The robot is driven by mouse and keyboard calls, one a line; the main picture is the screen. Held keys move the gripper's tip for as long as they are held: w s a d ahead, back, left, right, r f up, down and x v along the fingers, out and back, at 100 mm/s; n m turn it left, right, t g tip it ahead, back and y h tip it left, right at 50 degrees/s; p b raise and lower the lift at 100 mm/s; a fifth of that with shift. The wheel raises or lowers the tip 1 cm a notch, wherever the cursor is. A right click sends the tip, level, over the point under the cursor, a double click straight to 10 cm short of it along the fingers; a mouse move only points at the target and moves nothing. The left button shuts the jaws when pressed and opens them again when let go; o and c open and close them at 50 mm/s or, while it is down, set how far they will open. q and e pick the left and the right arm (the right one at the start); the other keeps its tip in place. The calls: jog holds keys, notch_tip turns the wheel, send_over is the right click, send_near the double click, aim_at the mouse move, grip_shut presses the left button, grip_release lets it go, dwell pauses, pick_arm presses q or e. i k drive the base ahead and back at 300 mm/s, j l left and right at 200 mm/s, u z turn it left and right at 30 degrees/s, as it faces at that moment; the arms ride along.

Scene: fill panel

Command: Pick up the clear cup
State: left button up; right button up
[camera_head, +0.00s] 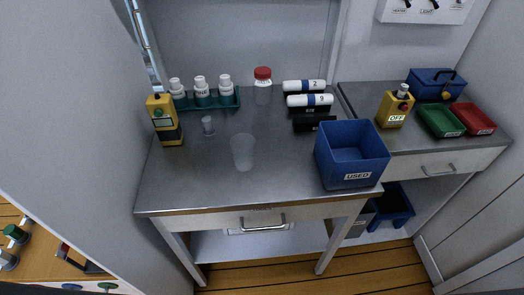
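The clear cup (243,151) stands upright on the grey metal table (282,185), left of the middle and fairly close to the front edge. It is translucent and looks empty. A much smaller clear vessel (208,125) stands behind it to the left. Neither of my grippers is in view, and nothing touches the cup.
A yellow device (164,119) stands at the left. Behind are a green rack (211,102) with white-capped bottles, a red-lidded jar (263,87) and numbered white-and-blue cylinders (309,101). A blue bin marked USED (350,156) stands right. The table in front of the cup is clear.

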aim_at(242, 145)
jog(key=i+l, duration=0.1)
jog(key=l, duration=0.75)
jog(key=i+l, duration=0.15)
jog(key=l, duration=0.25)
